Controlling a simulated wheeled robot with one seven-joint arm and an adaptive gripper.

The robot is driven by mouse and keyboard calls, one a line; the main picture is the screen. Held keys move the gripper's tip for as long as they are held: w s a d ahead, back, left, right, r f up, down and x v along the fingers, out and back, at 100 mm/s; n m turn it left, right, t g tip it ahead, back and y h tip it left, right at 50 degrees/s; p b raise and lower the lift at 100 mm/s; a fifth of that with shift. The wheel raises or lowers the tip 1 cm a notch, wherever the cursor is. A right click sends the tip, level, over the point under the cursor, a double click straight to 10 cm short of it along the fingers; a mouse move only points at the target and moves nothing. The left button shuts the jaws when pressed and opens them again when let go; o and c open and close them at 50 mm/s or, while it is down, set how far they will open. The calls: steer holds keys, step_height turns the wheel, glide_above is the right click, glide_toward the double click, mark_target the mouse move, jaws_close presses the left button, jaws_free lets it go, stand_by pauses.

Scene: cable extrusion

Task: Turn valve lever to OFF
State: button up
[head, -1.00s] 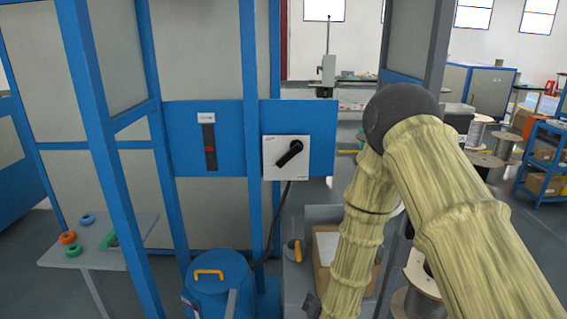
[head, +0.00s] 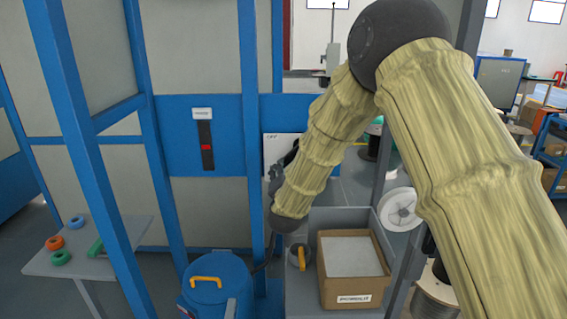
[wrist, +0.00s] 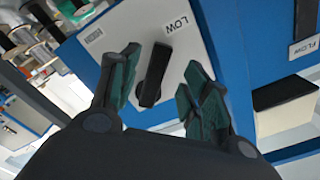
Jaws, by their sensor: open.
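The black valve lever (wrist: 153,76) sits on a white plate (wrist: 180,45) and shows in the wrist view between my gripper's fingers. My gripper (wrist: 162,68) is open, with one green-padded finger on each side of the lever. I cannot tell whether either pad touches it. The plate carries a label reading LOW and a second small label that I cannot read clearly. In the head view the white plate (head: 283,143) is mounted on the blue panel, and my arm and gripper (head: 277,182) cover most of the plate and lever.
A black gauge strip with a red marker (head: 206,147) is on the blue panel to the left. A blue drum with a yellow handle (head: 217,287) stands below. A cardboard box (head: 352,292) sits in a grey bin at lower right. A blue post (head: 250,150) is close beside the plate.

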steer(key=w+p, duration=0.1)
steer(key=w, duration=0.5)
steer(key=shift+w, duration=0.4)
jaws_close()
